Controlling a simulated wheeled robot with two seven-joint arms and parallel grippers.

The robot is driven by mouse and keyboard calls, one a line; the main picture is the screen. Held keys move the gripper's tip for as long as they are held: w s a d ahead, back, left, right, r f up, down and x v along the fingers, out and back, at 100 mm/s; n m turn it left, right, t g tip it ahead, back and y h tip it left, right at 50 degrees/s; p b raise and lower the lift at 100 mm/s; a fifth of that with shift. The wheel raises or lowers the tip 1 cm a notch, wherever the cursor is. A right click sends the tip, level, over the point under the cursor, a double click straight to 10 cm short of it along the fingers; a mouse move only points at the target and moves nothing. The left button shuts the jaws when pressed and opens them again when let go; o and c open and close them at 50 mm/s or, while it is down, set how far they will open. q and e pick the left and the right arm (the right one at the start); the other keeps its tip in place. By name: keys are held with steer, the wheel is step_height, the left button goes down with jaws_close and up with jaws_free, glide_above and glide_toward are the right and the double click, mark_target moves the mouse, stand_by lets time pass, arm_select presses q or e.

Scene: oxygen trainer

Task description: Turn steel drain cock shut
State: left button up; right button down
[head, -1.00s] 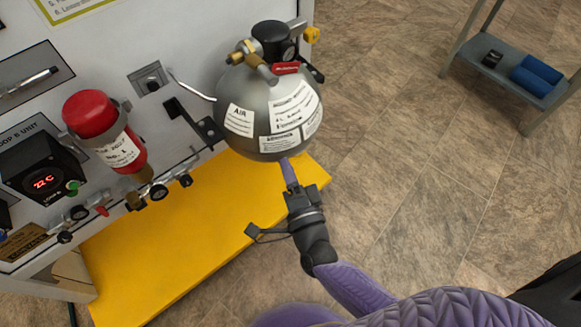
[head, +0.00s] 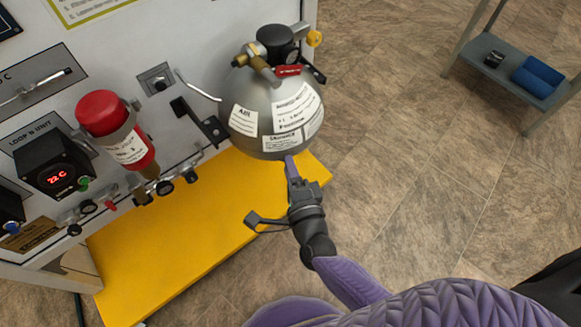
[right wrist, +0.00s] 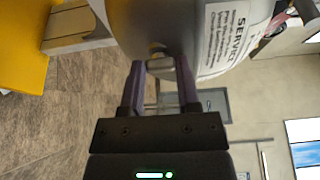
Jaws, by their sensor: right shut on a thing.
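A grey steel tank (head: 276,110) marked AIR, with white labels, hangs at the front of the panel. My right gripper (head: 290,163) reaches up under the tank from below, and its fingertips are partly hidden behind the tank's lower edge. In the right wrist view, the drain cock (right wrist: 160,66), a small steel piece below a brass fitting on the tank's underside, sits between the two purple fingers. The gripper is shut on it. The head view does not show the cock, and how far it is turned cannot be told. My left gripper is not in view.
A yellow platform (head: 185,235) lies below the tank. A red cylinder (head: 105,115) and a row of valves and gauges stand to the left on the white panel. A grey shelf (head: 510,75) with a blue roll stands at the right. The floor between is clear.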

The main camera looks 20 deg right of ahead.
steer(key=shift+f, duration=0.1)
steer(key=shift+c, duration=1.6)
jaws_free()
arm_select(q)
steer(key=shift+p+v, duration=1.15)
steer(key=shift+p, duration=0.1)
arm_select(e)
steer(key=s, duration=1)
steer(key=shift+a, duration=0.2)
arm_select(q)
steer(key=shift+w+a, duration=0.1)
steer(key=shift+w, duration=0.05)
